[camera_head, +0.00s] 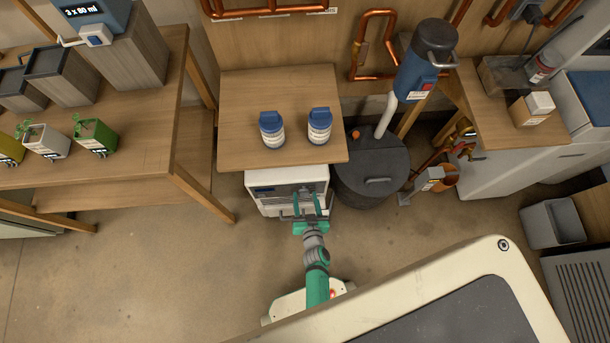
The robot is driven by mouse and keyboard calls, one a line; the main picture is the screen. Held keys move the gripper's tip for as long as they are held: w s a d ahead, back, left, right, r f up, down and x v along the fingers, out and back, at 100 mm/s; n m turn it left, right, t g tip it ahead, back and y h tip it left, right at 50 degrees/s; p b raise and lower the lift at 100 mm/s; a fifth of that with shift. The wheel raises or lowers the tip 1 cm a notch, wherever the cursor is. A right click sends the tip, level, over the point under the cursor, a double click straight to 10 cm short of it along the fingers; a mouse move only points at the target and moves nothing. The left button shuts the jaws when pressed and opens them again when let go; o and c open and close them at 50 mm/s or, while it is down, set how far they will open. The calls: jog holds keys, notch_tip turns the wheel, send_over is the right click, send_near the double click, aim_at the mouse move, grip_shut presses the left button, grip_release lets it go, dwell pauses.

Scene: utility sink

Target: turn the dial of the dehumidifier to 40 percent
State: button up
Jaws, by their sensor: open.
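A white box-shaped unit (262,205), which appears to be the dehumidifier, stands on the floor under a small wooden table. Its front has a dark blue panel and a grey area. The tabletop hides its upper part, and I cannot make out a dial or any percent marks. My gripper (307,203) is green and grey, with its fingers open, right in front of the right half of the unit's front. The fingers cover part of that front. I cannot tell whether they touch it.
Two blue-capped bottles (271,129) (319,126) stand on the small wooden table (240,95). A dark round tank (370,170) stands close to the unit's right. A wooden bench (140,135) with planters is at left. The floor at lower left is clear.

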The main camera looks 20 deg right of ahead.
jog(key=shift+w+f, duration=0.1)
jog(key=shift+w, duration=0.1)
jog(key=c, duration=1)
jog(key=shift+c, duration=0.2)
